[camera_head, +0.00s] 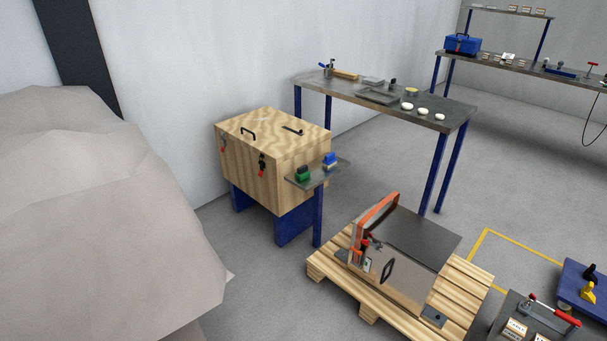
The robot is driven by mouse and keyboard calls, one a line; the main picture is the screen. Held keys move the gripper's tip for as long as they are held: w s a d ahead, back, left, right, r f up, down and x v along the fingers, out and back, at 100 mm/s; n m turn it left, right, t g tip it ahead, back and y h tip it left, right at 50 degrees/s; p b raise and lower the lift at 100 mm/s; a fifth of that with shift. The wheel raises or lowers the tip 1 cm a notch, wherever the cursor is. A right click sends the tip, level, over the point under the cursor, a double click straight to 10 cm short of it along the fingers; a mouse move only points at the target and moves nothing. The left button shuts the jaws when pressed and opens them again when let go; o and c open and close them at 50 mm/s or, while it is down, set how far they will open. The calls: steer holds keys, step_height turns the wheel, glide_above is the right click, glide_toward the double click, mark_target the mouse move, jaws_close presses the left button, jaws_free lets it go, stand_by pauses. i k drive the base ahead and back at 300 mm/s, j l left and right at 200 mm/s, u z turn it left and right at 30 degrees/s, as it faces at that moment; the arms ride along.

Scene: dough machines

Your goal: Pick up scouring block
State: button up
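A small grey shelf (319,175) sticks out from the right side of a wooden box. On it stand two small blocks: a green one with a dark part (303,174) at the front left, and a blue one (329,161) behind it to the right. Either could be the scouring block; they are too small here to tell which. The two stand apart from each other. My gripper is not in view.
The wooden box (260,150) has a black handle and red-tipped latches. A wooden pallet (375,315) with a metal machine (395,260) stands in front right. A big beige covered mass (100,210) fills the left. A workbench (450,112) stands behind. Grey floor shows between.

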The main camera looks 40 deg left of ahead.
mark_target(302, 173)
steer(key=u, duration=1.9)
